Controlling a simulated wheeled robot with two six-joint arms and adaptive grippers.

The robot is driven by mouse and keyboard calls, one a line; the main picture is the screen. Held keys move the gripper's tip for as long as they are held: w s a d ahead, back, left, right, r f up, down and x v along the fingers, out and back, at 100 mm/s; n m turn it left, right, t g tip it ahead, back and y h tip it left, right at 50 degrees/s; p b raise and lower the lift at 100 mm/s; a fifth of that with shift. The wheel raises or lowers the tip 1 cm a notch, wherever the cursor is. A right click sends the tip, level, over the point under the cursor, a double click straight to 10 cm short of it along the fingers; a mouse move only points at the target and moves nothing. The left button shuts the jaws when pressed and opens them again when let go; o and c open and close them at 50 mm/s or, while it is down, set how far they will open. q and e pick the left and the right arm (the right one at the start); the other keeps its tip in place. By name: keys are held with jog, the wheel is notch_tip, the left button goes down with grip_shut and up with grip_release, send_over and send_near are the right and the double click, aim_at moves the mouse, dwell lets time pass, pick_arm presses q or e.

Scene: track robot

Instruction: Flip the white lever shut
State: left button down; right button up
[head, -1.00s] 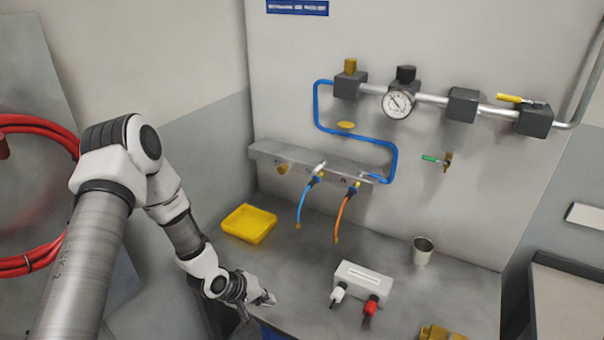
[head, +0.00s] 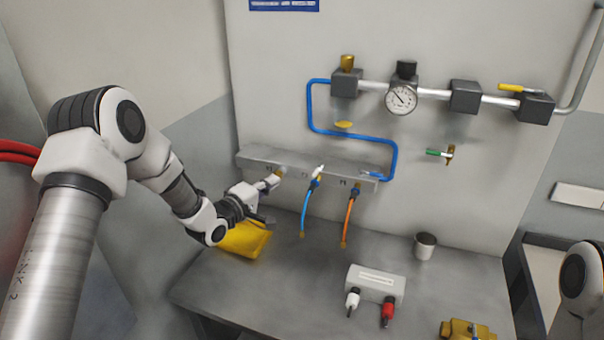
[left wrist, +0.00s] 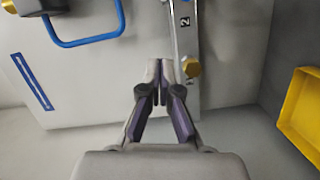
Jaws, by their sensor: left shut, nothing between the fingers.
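The white lever (head: 318,171) sits on the grey manifold bar (head: 260,158) on the wall, above the blue hose (head: 306,210). My left gripper (head: 266,187) is in front of the bar's left end, left of the lever and apart from it. In the left wrist view the left gripper (left wrist: 168,82) has its fingers together and empty. A brass fitting (left wrist: 191,67) and the bar (left wrist: 185,40), marked 2, show just beyond the fingertips there. I cannot make out the white lever in the left wrist view. My right gripper is not in view.
An orange hose (head: 349,220) hangs right of the blue one. A yellow tray (head: 243,242) lies below my left wrist. A white block with two plugs (head: 376,282) and a metal cup (head: 425,247) stand on the bench.

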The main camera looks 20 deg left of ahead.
aim_at(318, 170)
pick_arm(q)
jog(key=w+d+f+b, duration=0.1)
jog(key=w+d+b, duration=0.1)
jog(key=w+d, duration=0.4)
jog(key=shift+w+f+b, duration=0.3)
jog(key=shift+w, duration=1.4)
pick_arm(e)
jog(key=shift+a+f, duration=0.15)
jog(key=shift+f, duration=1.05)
pick_arm(q)
jog(key=shift+a+f, duration=0.1)
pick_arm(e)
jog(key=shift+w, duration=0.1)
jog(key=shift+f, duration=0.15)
